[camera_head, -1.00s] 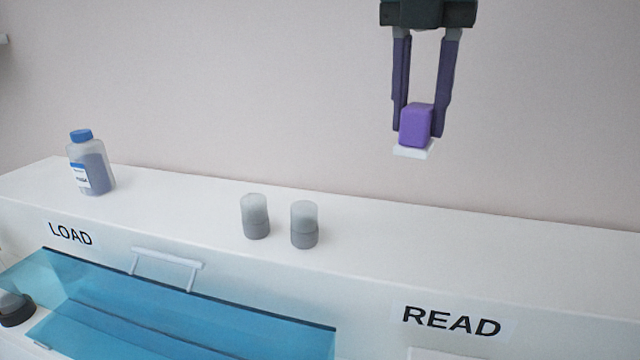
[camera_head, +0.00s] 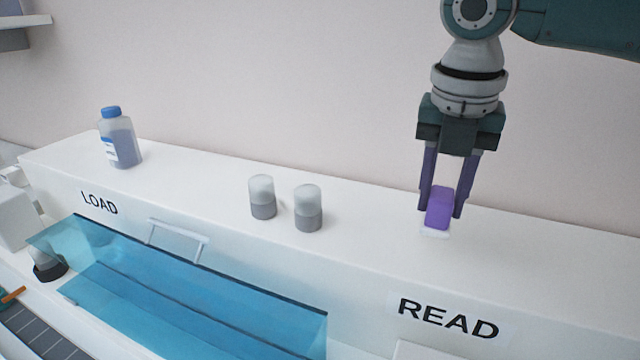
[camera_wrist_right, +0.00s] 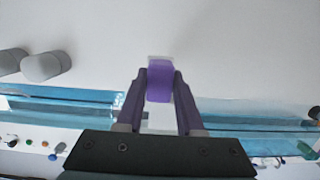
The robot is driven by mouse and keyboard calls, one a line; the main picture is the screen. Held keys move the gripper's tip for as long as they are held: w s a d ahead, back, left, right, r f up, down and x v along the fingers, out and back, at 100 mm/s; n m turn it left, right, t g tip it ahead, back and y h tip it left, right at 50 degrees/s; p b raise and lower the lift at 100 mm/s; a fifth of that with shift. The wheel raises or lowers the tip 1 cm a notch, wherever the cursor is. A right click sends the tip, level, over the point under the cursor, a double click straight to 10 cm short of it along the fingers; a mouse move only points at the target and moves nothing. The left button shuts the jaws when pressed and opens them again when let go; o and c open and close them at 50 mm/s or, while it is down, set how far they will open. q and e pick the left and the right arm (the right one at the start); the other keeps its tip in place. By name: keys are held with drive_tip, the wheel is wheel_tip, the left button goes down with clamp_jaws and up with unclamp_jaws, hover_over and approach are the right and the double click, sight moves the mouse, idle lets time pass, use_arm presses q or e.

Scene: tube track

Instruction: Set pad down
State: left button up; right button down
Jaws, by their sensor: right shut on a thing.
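The pad has a purple block (camera_head: 439,207) on top and a thin white base (camera_head: 435,234) beneath. My right gripper (camera_head: 449,212) is shut on the purple block, its fingers pointing down. The pad is over the white machine top above the READ label; I cannot tell whether its base touches the surface. In the right wrist view the purple block (camera_wrist_right: 160,82) sits between the two fingertips, with white base showing at its edge. My left gripper is in neither current view.
A blue-capped bottle (camera_head: 120,138) stands at the far left of the machine top (camera_head: 365,215). A blue transparent cover (camera_head: 190,285) with a handle lies in front. The top right of the pad is clear.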

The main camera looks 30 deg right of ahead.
sight(436, 225)
drive_tip(key=shift+f, duration=2.25)
drive_tip(key=shift+f, duration=0.1)
drive_tip(key=c, duration=0.5)
unclamp_jaws()
drive_tip(key=shift+c, duration=0.2)
